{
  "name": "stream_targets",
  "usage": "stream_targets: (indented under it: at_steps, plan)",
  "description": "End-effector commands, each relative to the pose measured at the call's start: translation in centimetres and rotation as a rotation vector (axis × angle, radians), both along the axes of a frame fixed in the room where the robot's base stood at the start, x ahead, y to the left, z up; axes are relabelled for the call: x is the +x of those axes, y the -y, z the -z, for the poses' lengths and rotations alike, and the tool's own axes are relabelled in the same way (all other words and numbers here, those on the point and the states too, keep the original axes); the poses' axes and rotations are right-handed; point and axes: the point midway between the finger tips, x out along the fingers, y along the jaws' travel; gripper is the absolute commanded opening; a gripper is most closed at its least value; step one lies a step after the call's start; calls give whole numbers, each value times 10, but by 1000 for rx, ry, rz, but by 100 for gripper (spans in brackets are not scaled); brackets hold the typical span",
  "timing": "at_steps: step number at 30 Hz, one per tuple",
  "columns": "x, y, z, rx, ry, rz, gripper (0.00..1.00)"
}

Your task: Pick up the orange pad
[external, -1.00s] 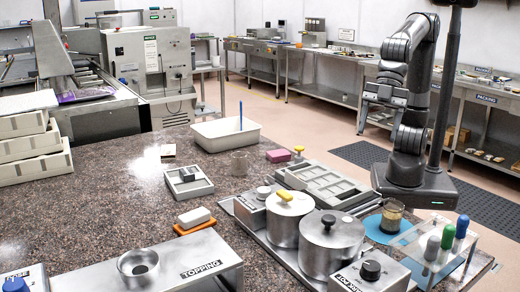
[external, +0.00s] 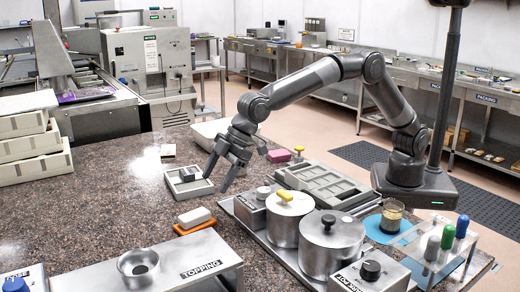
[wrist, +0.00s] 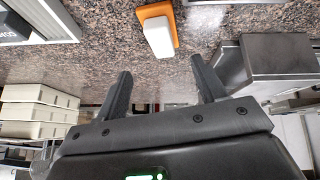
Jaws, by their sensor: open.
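The orange pad (external: 194,230) lies on the speckled counter in the external view, with a white rounded block (external: 194,217) resting on top of it and covering most of it. In the wrist view the orange pad (wrist: 150,12) shows near the top, partly under the white block (wrist: 159,38). My gripper (external: 215,183) is open and empty, fingers pointing down above the counter, behind the pad and a little to its right in the external view. In the wrist view the pad lies beyond the fingertips (wrist: 160,67), about midway between them, and apart from them.
A grey divided tray (external: 187,190) stands just left of my fingers. Steel pots (external: 331,243) on a metal base stand to the right. The topping stand (external: 205,264) is in front of the pad. Bare counter (external: 110,225) lies to the left.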

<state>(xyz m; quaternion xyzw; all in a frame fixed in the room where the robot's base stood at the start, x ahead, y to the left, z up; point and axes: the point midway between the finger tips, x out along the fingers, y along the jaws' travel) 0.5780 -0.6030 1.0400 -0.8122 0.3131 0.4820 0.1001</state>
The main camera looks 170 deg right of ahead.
Motion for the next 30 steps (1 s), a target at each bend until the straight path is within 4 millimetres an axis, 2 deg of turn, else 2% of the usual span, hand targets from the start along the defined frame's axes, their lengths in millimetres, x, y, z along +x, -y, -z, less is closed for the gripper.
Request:
stream_targets:
  at_steps: [10, 19, 30]
  plan:
    - [14, 21, 39, 0, -1, 3, 64]
    - [23, 29, 53, -1, 0, 3, 64]
    - [43, 47, 85, 0, 0, 2, 64]
